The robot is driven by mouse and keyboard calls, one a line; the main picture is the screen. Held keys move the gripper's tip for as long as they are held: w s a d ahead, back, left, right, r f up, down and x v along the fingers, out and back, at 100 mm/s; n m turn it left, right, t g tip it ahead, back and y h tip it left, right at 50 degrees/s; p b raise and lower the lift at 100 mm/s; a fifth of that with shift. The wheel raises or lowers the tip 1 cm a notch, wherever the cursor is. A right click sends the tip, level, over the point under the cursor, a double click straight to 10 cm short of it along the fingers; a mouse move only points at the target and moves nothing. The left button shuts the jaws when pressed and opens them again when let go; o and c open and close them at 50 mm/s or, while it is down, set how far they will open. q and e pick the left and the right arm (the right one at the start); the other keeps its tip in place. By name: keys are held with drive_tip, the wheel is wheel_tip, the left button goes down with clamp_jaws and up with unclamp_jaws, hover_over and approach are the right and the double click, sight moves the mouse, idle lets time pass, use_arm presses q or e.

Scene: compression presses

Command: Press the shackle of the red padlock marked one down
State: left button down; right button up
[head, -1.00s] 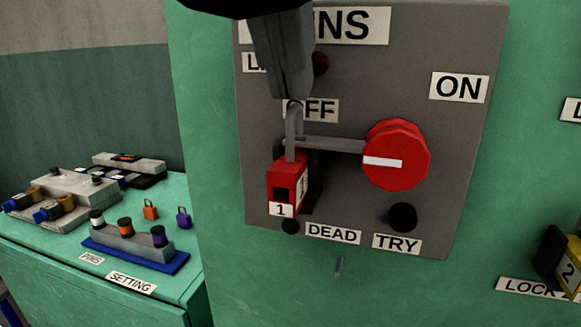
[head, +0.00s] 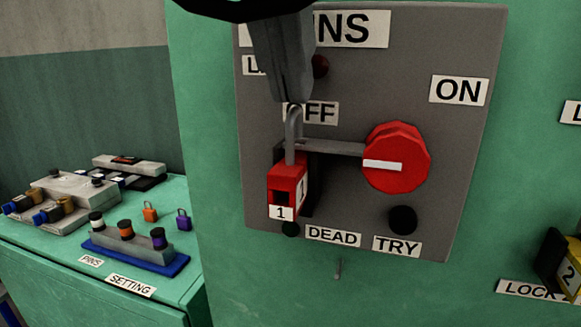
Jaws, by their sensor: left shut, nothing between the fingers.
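The red padlock marked 1 (head: 287,187) hangs at the grey bar that runs left from the red round switch (head: 396,158). Its grey shackle (head: 290,138) stands upright above the body, under the OFF label. My left gripper (head: 296,100) comes down from the top of the view, shut and empty. Its fingertips are at the top of the shackle; they look to touch it, but I cannot tell for sure. Whether the shackle is fully seated in the body is also unclear. My right gripper is not in view.
The grey switch panel (head: 450,200) carries MAINS, ON, DEAD and TRY labels and a black button (head: 402,220). A yellow padlock marked 2 (head: 570,265) is at the right edge. A green bench (head: 60,265) at left holds small padlocks and a blue tray (head: 135,257).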

use_arm(q)
drive_tip(key=shift+f+b, duration=0.85)
drive_tip(key=shift+f, duration=0.05)
idle(0.6)
idle(0.3)
drive_tip(key=p+v, duration=0.2)
drive_tip(key=v, duration=0.2)
drive_tip(key=shift+r+p, duration=0.3)
idle(0.3)
